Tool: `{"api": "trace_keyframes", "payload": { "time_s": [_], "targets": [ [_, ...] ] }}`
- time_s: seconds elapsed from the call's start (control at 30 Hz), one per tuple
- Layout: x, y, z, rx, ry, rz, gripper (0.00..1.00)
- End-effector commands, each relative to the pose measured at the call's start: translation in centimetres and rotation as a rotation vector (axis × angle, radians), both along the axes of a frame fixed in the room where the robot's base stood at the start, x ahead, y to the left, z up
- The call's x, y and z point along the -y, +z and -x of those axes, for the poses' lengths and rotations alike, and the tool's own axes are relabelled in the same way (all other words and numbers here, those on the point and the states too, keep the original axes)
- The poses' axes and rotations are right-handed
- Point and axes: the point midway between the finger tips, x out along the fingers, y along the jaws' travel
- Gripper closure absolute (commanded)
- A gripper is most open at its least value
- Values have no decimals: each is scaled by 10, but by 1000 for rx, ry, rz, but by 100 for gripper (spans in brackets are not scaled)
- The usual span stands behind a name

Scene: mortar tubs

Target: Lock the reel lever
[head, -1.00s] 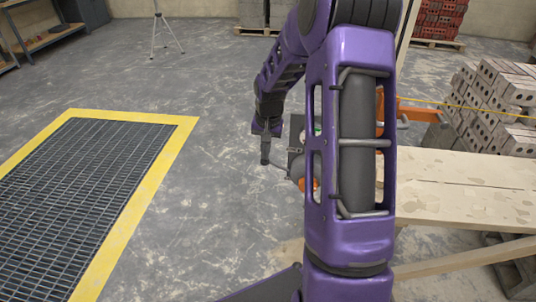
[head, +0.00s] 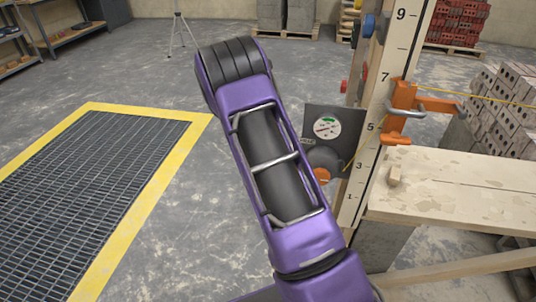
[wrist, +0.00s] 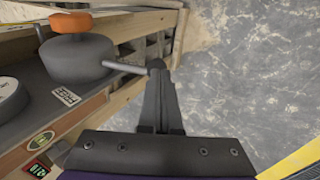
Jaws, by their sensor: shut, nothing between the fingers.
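The reel (head: 325,157) is a dark grey drum with an orange knob (head: 321,174), fixed to a dark panel beside the upright numbered board. In the wrist view the reel drum (wrist: 78,58) is at upper left, with its orange knob (wrist: 70,21) on top. The lever (wrist: 122,67) is a grey rod running right from the drum to a dark round end. My gripper (wrist: 160,78) is shut and empty, its fingertips at the lever's round end; whether they touch is unclear. In the head view my arm hides the gripper and lever.
A round gauge (head: 326,127) sits on the panel above the reel. A small label (wrist: 66,95) lies beside the drum. An orange clamp (head: 402,108) grips the numbered board (head: 368,150). A plank bench (head: 450,180) stands at right. Floor left of the reel is open.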

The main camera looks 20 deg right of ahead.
Motion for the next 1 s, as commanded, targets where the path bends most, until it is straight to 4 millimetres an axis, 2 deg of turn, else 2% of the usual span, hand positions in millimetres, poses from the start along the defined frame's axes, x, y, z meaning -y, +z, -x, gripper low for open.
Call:
{"api": "trace_keyframes", "payload": {
  "time_s": [0.03,0.37,0.63,1.0],
  "targets": [
    [-2,-5,1,-28,5,40,100],
    [-1,1,2,-21,1,30,100],
    [-1,13,2,-20,1,29,100],
    [-1,14,2,-21,1,28,100]
  ]
}}
